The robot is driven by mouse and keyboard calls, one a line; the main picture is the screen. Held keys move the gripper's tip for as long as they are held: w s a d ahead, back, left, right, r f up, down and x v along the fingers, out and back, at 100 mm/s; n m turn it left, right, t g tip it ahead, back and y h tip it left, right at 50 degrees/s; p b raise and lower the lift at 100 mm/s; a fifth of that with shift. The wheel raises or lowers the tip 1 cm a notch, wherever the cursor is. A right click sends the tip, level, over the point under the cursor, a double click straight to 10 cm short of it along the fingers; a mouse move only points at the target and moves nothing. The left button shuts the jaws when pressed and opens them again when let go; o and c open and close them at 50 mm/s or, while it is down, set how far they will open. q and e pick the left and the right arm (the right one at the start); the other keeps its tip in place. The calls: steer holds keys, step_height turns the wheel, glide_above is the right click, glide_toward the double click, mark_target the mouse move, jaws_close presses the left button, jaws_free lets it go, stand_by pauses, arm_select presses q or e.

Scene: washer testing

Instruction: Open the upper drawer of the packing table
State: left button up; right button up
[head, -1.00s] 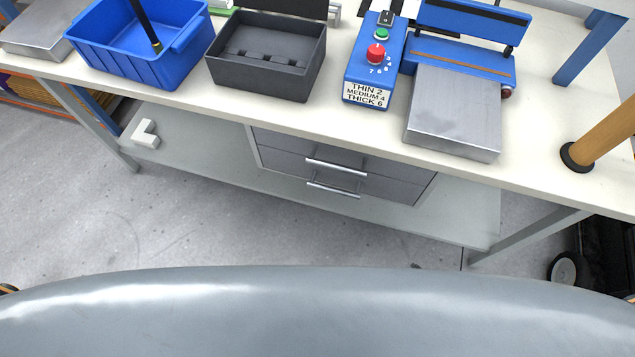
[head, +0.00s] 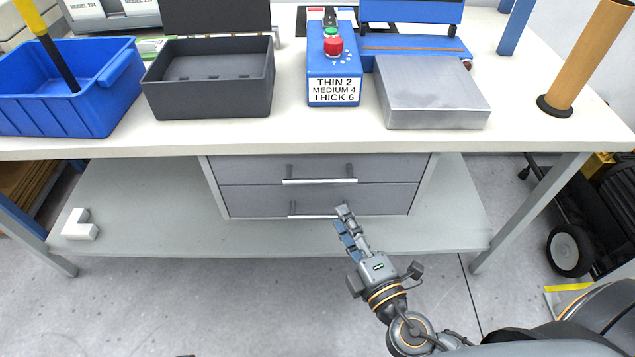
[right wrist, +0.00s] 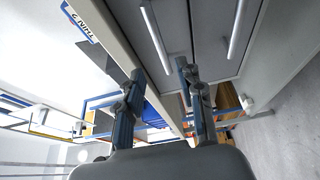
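The packing table (head: 140,142) has two grey drawers under its top, and both look shut. The upper drawer (head: 240,170) has a silver bar handle (head: 320,181); the lower drawer (head: 240,200) has a similar handle (head: 315,216). My right gripper (head: 341,216) is in front of the lower drawer's right part, below the upper handle. In the right wrist view its fingers (right wrist: 160,70) are apart and empty. The upper handle (right wrist: 155,38) appears ahead between them; the lower handle (right wrist: 237,30) is right of them. I see no contact. My left gripper is not in view.
On the tabletop stand a blue bin (head: 100,110), a dark open box (head: 210,100), a blue control box (head: 333,70) and a metal-plated device (head: 430,92). A lower shelf (head: 150,215) holds a white L-shaped piece (head: 80,224). The floor in front is clear.

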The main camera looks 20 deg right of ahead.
mark_target(320, 179)
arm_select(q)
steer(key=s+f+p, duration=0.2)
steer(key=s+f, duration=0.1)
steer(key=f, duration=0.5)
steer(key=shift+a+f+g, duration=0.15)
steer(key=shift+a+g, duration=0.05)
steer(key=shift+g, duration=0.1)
arm_select(e)
steer(key=w, duration=0.4)
steer(key=w+a, duration=0.1)
steer(key=w, duration=0.6)
steer(key=shift+w+a, duration=0.2)
steer(key=shift+w, duration=0.15)
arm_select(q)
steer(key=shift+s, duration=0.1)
arm_select(e)
jaws_close()
